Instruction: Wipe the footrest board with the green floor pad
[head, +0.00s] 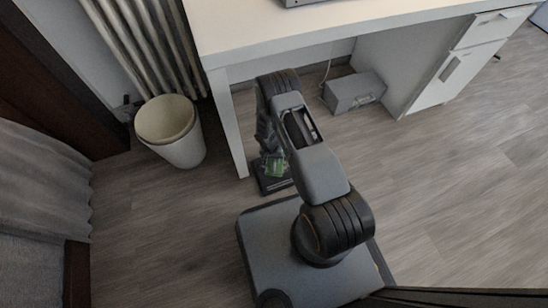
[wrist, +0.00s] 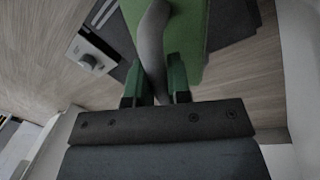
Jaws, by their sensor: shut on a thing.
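In the wrist view the green pad (wrist: 192,45) is large and has a curved grey handle (wrist: 151,42). My gripper (wrist: 155,82) is shut on this handle, one finger on each side. The dark footrest board (head: 272,186) lies on the floor beside the desk's left leg, partly hidden by my arm and the pad. Its dark surface (wrist: 232,18) also shows behind the pad in the wrist view. I cannot tell whether the pad touches the board.
The white desk (head: 340,28) stands above, its left leg (head: 229,125) close to the board. A grey box (head: 352,90) with a handle sits on the floor under the desk. A white bin (head: 185,150) stands at the left, near the radiator (head: 143,45). Floor to the right is clear.

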